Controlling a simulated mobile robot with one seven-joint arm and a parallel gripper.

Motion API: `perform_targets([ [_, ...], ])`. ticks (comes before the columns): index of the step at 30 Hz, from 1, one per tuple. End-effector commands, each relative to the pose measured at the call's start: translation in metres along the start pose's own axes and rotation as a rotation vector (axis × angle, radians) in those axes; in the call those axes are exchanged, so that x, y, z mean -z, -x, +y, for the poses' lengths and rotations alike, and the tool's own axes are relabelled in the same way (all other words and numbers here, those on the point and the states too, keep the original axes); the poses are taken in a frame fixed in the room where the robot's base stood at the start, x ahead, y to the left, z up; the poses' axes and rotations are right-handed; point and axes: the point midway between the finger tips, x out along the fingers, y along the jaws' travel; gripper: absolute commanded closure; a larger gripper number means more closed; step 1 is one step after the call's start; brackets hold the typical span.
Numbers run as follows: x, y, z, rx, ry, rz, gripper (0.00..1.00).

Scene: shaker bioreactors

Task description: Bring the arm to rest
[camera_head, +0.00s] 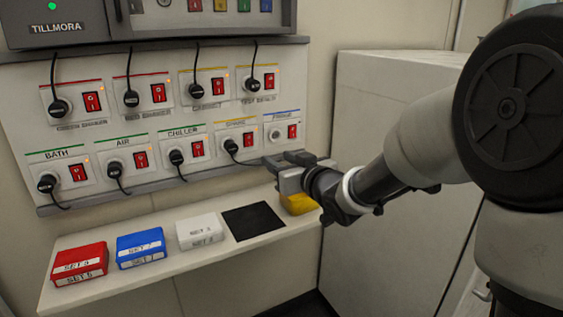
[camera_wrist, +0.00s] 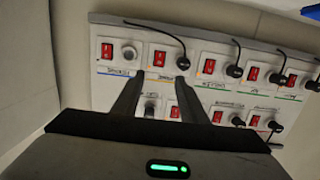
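My gripper (camera_head: 283,166) is in front of the lower right part of the socket panel (camera_head: 150,130) in the head view, above the shelf. In the wrist view, the two fingers of my gripper (camera_wrist: 155,82) point toward the panel and stand apart with nothing between them but the panel behind. The gripper is open and empty. In the head view my arm reaches in from the right.
The shelf (camera_head: 115,285) below the panel holds a red box (camera_head: 79,262), a blue box (camera_head: 140,247), a white box (camera_head: 200,231), a black mat (camera_head: 253,221) and a yellow box (camera_head: 299,204) partly behind my arm. A large pale cabinet (camera_head: 385,90) stands right of the panel.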

Motion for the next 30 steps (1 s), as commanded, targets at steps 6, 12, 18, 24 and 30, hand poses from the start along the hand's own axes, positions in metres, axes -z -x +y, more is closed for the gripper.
perform_targets([
  [6,0.000,0.000,0.000,0.000,0.000,0.000,0.61],
  [12,0.002,0.007,0.006,-0.029,0.010,-0.022,0.61],
  [18,0.005,0.082,0.055,-0.272,0.040,-0.225,0.61],
  [24,-0.024,0.221,0.074,-0.507,-0.065,-0.533,0.61],
  [30,-0.059,0.314,0.043,-0.552,-0.204,-0.738,0.61],
])
